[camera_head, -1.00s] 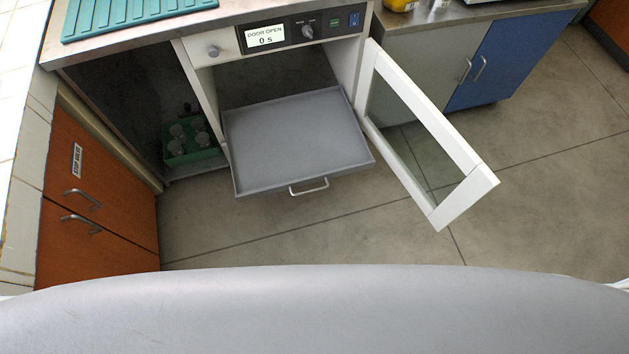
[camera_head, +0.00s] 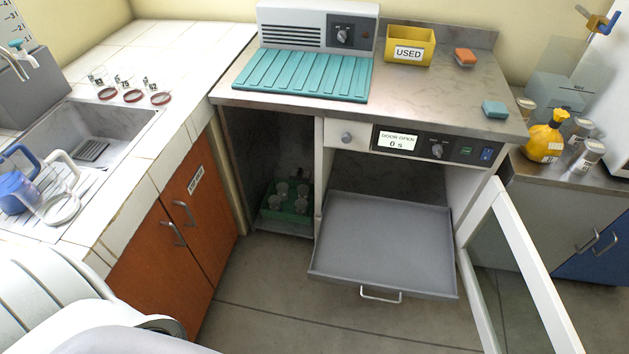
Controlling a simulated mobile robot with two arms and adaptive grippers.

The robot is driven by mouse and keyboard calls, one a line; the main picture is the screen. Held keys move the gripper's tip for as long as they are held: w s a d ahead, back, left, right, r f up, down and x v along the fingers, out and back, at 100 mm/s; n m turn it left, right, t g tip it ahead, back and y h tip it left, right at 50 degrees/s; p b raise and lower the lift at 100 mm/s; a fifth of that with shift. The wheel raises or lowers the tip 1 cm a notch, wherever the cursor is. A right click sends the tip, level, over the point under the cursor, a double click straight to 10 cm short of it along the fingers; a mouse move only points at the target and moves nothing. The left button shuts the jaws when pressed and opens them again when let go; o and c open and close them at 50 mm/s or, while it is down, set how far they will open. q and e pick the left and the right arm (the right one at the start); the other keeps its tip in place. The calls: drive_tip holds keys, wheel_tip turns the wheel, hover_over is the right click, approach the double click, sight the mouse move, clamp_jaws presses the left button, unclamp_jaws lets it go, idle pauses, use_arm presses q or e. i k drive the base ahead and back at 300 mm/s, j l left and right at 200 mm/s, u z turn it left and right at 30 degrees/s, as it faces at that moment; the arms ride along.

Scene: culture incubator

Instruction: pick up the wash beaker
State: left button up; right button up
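I cannot tell for sure which of these is the wash beaker. Several small clear beakers (camera_head: 302,190) sit in a green rack (camera_head: 272,214) inside the open compartment under the bench. Neither of my grippers is in view.
The incubator's grey tray (camera_head: 385,245) is pulled out and its glass door (camera_head: 512,270) stands open to the right. The sink basin (camera_head: 105,120) is at left. A yellow USED bin (camera_head: 408,45) and teal mat (camera_head: 303,72) occupy the bench.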

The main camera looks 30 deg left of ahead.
sight(274, 200)
drive_tip(key=u, duration=1.2)
drive_tip(key=i+l+u, duration=0.55)
drive_tip(key=l, duration=0.25)
drive_tip(key=u, duration=1)
